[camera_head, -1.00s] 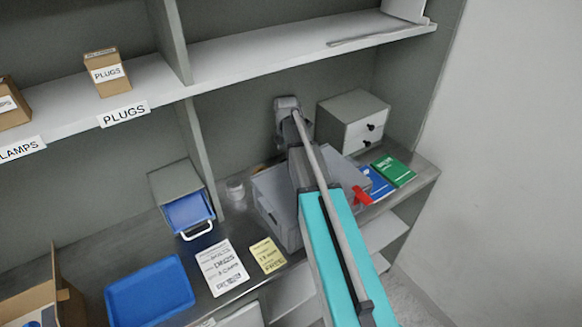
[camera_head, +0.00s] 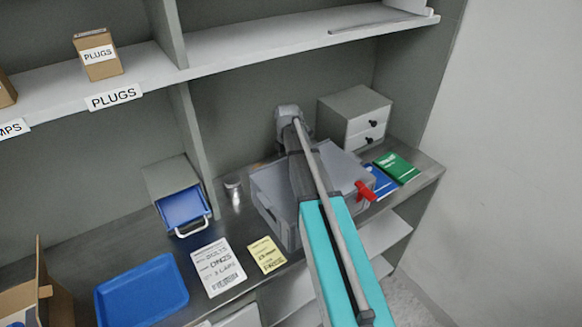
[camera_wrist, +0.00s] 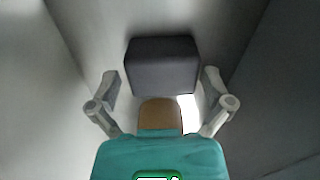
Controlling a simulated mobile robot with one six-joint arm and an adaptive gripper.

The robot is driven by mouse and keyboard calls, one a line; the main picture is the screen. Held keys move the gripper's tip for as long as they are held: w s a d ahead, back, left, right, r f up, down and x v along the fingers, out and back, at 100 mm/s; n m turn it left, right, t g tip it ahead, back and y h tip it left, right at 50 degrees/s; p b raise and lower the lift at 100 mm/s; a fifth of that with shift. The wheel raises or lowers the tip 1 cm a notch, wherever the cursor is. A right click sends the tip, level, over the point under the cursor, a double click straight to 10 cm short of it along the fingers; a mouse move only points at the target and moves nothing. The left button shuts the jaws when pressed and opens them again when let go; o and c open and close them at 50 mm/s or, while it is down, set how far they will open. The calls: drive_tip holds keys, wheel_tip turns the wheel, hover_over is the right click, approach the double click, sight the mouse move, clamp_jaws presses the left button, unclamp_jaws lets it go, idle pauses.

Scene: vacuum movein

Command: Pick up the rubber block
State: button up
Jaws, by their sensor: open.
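The rubber block, which I take to be the dark grey block (camera_wrist: 162,66), lies ahead of my gripper (camera_wrist: 160,85) in the wrist view. My gripper's two grey fingers are spread apart, one toward each side of the block, with nothing held. Whether they touch it I cannot tell. Pale grey surfaces rise on both sides of it. In the head view my arm hides the gripper and the block, reaching over a grey bin (camera_head: 268,199) on the counter.
A brown piece (camera_wrist: 160,114) and a white patch (camera_wrist: 188,112) lie just below the block. On the counter are a blue tray (camera_head: 142,292), a blue-fronted bin (camera_head: 183,208), a drawer cabinet (camera_head: 365,128), a red object (camera_head: 366,191) and a green book (camera_head: 397,167). A shelf (camera_head: 250,45) runs above.

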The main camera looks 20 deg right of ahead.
idle(0.6)
drive_tip(key=c, duration=1)
drive_tip(key=shift+r+p, duration=0.2)
drive_tip(key=shift+p, duration=0.1)
wheel_tip(320, 180, up, 10)
drive_tip(key=p, duration=0.9)
drive_tip(key=shift+f, duration=0.2)
drive_tip(key=shift+p, duration=0.3)
